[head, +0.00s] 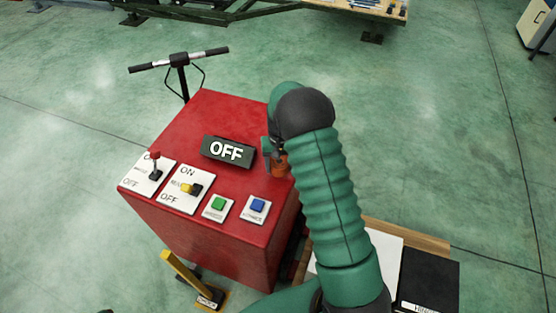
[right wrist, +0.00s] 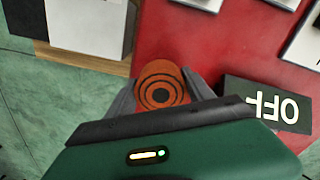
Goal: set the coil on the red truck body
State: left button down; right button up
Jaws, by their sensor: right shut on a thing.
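The red truck body (head: 225,118) stands in the middle of the head view, its top carrying an OFF sign and several switches. The coil (head: 280,164) is a small orange cylinder at the right edge of that top. In the right wrist view the coil (right wrist: 160,88) shows dark rings on its end face. My right gripper (head: 276,160) is shut on it, with a finger on each side (right wrist: 162,95). Whether the coil touches the red surface (right wrist: 190,45) cannot be told. My arm hides part of the body's right side. My left gripper is not in view.
The OFF sign (head: 228,151) lies just left of the coil. Switch plates and green and blue buttons (head: 257,207) line the front of the top. A wooden board with a white and a black box (head: 428,280) lies at lower right. A T-handle (head: 180,62) rises behind.

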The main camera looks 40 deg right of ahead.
aim_at(276, 161)
jog(key=w+d, duration=0.2)
jog(key=w, duration=0.1)
jog(key=shift+w, duration=0.15)
jog(key=shift+w+a, duration=0.1)
jog(key=shift+w, duration=0.05)
jog(key=shift+a+f+p, duration=0.15)
jog(key=shift+f+p, duration=0.15)
notch_tip(276, 161, down, 3)
jog(key=shift+r, duration=0.2)
jog(key=shift+d+f, duration=0.25)
jog(key=shift+d, duration=0.15)
jog(key=o, duration=1.5)
jog(key=shift+d, duration=0.1)
jog(key=shift+o, duration=0.4)
jog(key=shift+a+r, duration=0.2)
jog(key=shift+a, duration=0.15)
jog(key=r, duration=1.2)
jog(key=shift+a, duration=0.2)
jog(key=s+a+r+n+t, duration=0.1)
jog(key=s+a+n, duration=0.15)
jog(key=a, duration=0.45)
jog(key=s+a+r+n, duration=0.1)
jog(key=s+a, duration=0.3)
jog(key=a, duration=0.3)
jog(key=s+a+f+n+t, duration=0.1)
jog(key=s+a+n, duration=0.2)
jog(key=s+a, duration=0.7)
jog(key=shift+s+a+n+t, duration=0.15)
jog(key=shift+s+n+t, duration=0.2)
jog(key=shift+s, duration=0.45)
